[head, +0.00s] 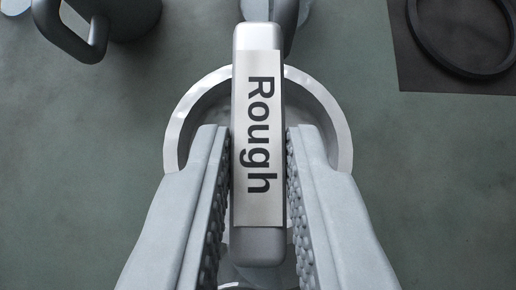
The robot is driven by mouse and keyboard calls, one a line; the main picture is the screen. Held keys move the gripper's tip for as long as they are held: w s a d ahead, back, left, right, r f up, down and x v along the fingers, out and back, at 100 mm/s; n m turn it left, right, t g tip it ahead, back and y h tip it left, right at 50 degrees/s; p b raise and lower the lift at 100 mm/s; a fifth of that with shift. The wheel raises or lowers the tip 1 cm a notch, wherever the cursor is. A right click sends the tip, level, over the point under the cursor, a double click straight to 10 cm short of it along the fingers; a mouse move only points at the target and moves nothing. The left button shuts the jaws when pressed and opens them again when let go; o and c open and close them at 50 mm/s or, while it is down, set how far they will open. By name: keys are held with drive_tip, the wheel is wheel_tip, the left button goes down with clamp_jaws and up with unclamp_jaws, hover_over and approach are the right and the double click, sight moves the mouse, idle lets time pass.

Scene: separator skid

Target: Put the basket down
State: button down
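The basket (335,112) is below my gripper, seen from above as a round pale metal rim with a grey inside. Its bar-shaped handle carries a silver label (258,130) reading "Rough" and runs up the middle of the view. My gripper (258,150) has one ridged finger pad on each side of this handle, close against it, and appears shut on it. The fingers and handle hide much of the basket's inside and its near side. I cannot tell whether the basket's bottom touches the surface below.
A dark round container with a loop handle (85,45) is at the top left. A grey object (288,20) shows partly behind the handle's far end. A black ring (425,40) lies on a dark mat (418,78) at the top right. The green-grey surface (75,170) is clear at left and right.

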drive_tip(key=shift+r, duration=0.1)
wheel_tip(320, 180, up, 18)
idle(0.8)
